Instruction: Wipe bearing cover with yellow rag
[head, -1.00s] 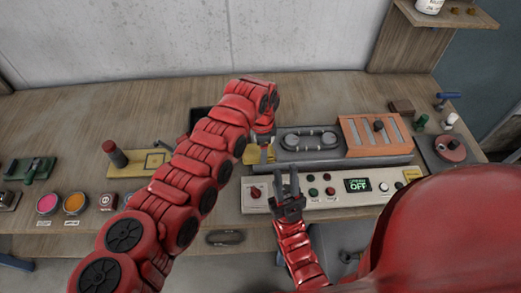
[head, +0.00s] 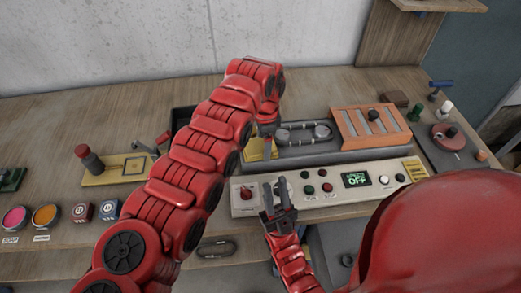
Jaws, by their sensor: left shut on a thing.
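The yellow rag (head: 255,150) shows at the left end of the grey machine top. My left gripper (head: 267,150) points down there and is shut on the rag; my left arm hides part of it. The dark grey oval part, which looks like the bearing cover (head: 303,134), lies just right of the rag on the machine. I cannot tell whether the rag touches it. My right gripper (head: 276,192) is lower, in front of the control panel, with its two fingers apart and nothing between them.
The control panel (head: 330,187) has knobs, buttons and a green "OFF" display. An orange slatted block (head: 370,126) stands right of the oval part. A yellow plate (head: 118,168) with a red-topped post is at left.

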